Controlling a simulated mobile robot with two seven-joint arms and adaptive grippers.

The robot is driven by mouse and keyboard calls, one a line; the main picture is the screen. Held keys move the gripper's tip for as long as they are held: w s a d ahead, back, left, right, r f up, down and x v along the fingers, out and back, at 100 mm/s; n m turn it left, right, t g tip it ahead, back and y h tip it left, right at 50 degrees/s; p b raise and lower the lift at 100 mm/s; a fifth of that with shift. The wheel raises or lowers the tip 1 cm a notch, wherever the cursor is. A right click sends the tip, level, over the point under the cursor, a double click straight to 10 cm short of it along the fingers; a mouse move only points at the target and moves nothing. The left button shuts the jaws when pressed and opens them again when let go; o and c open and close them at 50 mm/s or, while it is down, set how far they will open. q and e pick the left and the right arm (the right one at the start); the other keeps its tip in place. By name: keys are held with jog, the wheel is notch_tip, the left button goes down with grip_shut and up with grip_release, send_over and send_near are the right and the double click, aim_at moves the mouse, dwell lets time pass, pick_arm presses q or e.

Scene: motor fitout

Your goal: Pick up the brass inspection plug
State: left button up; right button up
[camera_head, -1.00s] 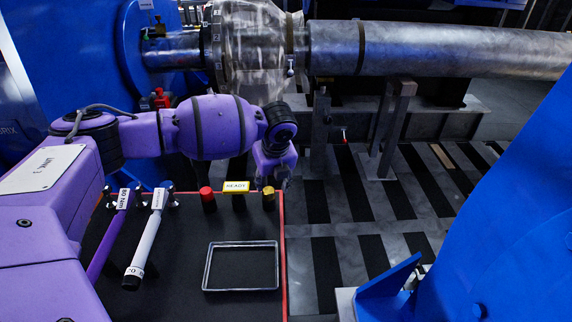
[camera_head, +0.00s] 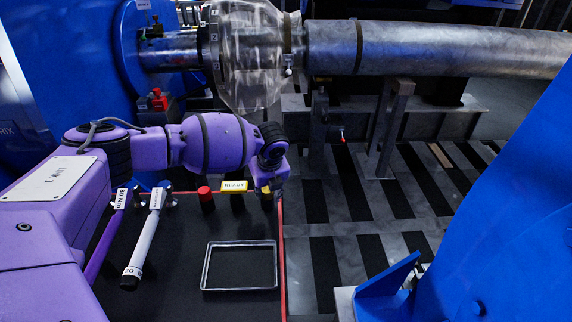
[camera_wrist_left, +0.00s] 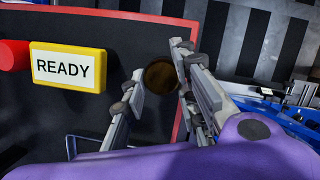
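The brass inspection plug (camera_wrist_left: 160,75) shows from above as a round dark-gold top in the left wrist view, near the red-edged border of the black bench. My left gripper (camera_wrist_left: 161,64) is open, with one finger on each side of the plug; a narrow gap seems to show beside it. I cannot tell how deep the fingertips reach. In the head view my left gripper (camera_head: 267,188) is over the plug's place at the bench's right edge and hides most of the plug. My right gripper is not in view.
A yellow READY block (camera_head: 234,186) and a red-capped post (camera_head: 205,194) stand left of the plug. Two torque wrenches, one white (camera_head: 145,240) and one purple (camera_head: 107,238), lie farther left. An empty tray frame (camera_head: 240,288) lies in front. A large blue structure (camera_head: 510,230) stands at right.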

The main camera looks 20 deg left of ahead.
pick_arm(q)
jog(key=shift+s+a+f, duration=0.15)
jog(key=shift+s, duration=0.05)
grip_shut()
jog(key=shift+a, duration=0.1)
